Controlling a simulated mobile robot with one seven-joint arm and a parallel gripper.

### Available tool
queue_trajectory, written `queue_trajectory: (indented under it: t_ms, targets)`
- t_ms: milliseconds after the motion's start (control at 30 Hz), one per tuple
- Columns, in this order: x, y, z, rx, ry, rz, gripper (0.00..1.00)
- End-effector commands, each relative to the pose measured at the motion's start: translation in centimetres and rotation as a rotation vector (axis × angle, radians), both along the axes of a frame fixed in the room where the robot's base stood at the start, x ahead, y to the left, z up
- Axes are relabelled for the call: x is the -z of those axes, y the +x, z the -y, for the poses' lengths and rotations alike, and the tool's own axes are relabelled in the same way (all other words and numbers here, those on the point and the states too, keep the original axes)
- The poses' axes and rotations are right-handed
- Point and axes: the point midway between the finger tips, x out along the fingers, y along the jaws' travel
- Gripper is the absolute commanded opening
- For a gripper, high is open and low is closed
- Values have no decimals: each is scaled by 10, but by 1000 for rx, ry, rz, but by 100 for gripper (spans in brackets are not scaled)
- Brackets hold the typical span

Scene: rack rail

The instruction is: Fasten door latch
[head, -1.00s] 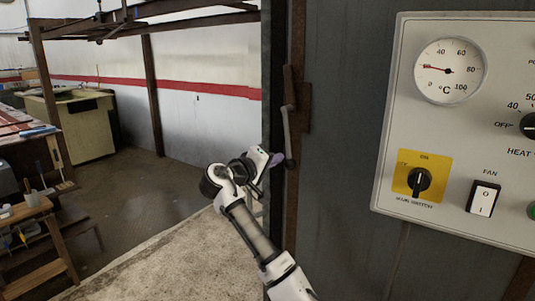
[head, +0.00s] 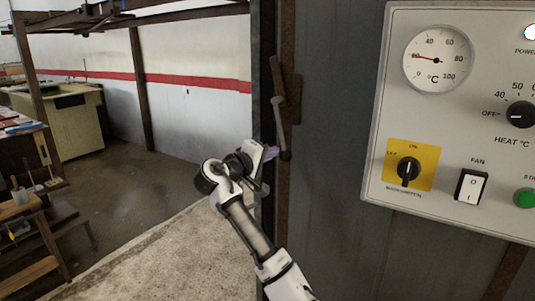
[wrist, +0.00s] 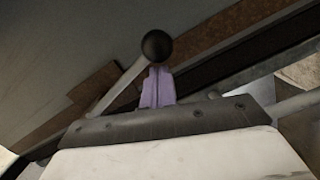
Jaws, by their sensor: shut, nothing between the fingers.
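The door latch is a grey lever (head: 280,125) with a dark ball knob (head: 285,155) at its lower end. It hangs nearly upright on a rusty plate (head: 292,98) at the edge of the dark door (head: 335,150). My gripper (head: 271,153) is shut and empty, its purple fingertips just left of the knob. In the wrist view the shut fingers (wrist: 157,88) point at the knob (wrist: 156,45), and the lever (wrist: 118,87) runs down to the left of them. I cannot tell whether fingers and knob touch.
A control box (head: 450,120) with a dial and switches is mounted right of the latch. To the left are an open floor (head: 150,190), a pale green cabinet (head: 68,125) and a wooden bench (head: 30,240). A rusty frame edge (head: 285,200) runs below the latch.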

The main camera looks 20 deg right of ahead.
Motion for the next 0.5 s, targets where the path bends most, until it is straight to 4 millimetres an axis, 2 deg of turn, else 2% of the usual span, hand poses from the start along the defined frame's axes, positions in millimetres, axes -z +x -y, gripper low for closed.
queue_trajectory:
  t_ms: [233, 500]
  targets:
    - [-2, -20, 17, 4, -104, -135, 0]
    - [-16, -47, 38, 5, -262, -337, 0]
